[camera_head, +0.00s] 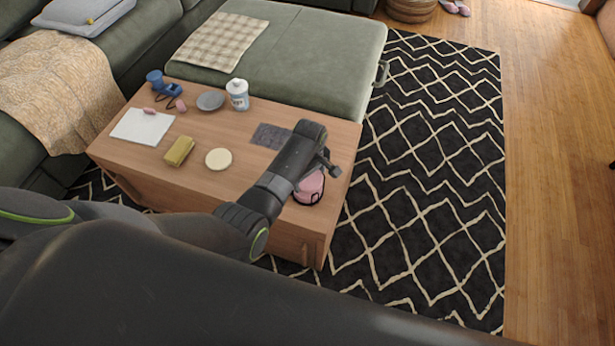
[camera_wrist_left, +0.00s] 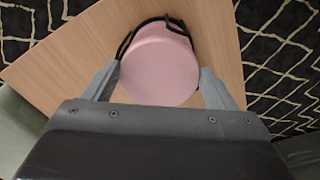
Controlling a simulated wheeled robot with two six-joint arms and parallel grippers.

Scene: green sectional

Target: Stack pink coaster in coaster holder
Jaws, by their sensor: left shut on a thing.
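The round pink coaster (camera_wrist_left: 160,66) is between the fingers of my left gripper (camera_wrist_left: 160,85), which is shut on it. In the head view the pink coaster (camera_head: 309,187) shows at the right front corner of the table, partly hidden by my left arm and gripper (camera_head: 322,172). The coaster holder, a black wire frame (camera_wrist_left: 126,42), curves around the coaster's far and left edges. The coaster covers most of the holder, so I cannot tell whether it rests inside or is held just above. My right gripper is not in view.
The wooden table (camera_head: 235,190) also bears a cream round coaster (camera_head: 218,159), a yellow block (camera_head: 179,151), a white notepad (camera_head: 143,126), a grey dish (camera_head: 211,101), a white bottle (camera_head: 238,94), a blue object (camera_head: 163,84) and a dark grey cloth (camera_head: 271,136). A patterned rug (camera_head: 430,170) lies right.

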